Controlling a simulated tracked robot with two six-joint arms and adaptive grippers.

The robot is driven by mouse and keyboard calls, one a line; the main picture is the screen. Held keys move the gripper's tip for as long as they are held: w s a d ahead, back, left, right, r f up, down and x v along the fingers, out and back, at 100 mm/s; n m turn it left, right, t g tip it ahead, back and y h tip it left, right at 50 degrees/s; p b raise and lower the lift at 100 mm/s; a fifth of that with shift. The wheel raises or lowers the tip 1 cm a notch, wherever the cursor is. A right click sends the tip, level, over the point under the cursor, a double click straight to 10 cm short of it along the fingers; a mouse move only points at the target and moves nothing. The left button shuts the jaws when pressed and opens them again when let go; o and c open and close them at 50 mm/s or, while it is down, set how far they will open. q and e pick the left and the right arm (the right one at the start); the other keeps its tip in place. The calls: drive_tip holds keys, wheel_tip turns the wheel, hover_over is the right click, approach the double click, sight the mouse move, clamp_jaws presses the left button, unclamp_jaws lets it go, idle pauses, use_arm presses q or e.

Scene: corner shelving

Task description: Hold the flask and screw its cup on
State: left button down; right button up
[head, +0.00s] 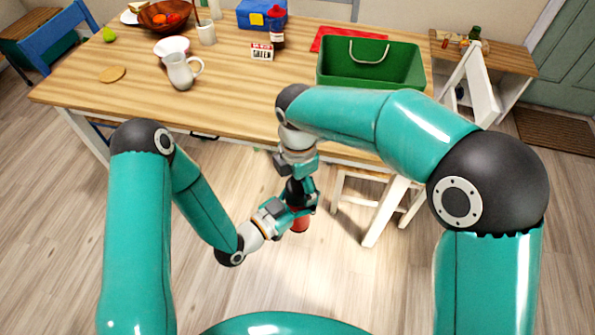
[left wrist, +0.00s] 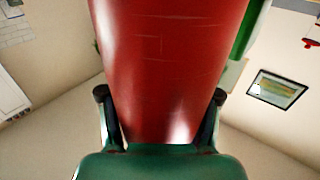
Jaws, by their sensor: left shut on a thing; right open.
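The red flask (head: 300,224) is held in front of the table, over the floor; only its lower end shows clearly in the head view. My left gripper (head: 299,207) is shut on it from the left. In the left wrist view the flask's red body (left wrist: 165,70) fills the middle, between the two dark fingers of the left gripper (left wrist: 160,115). My right gripper (head: 298,187) points down from above at the flask's upper end and is open. The cup cannot be made out; the flask's top is hidden by the grippers.
The wooden table (head: 130,95) stands just behind the grippers. The floor below is clear.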

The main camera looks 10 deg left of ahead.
drive_tip(key=shift+f, duration=1.25)
drive_tip(key=c, duration=1.2)
drive_tip(key=m, duration=0.6)
drive_tip(key=shift+m, duration=0.4)
drive_tip(key=o, duration=1.3)
drive_tip(key=shift+r, duration=0.1)
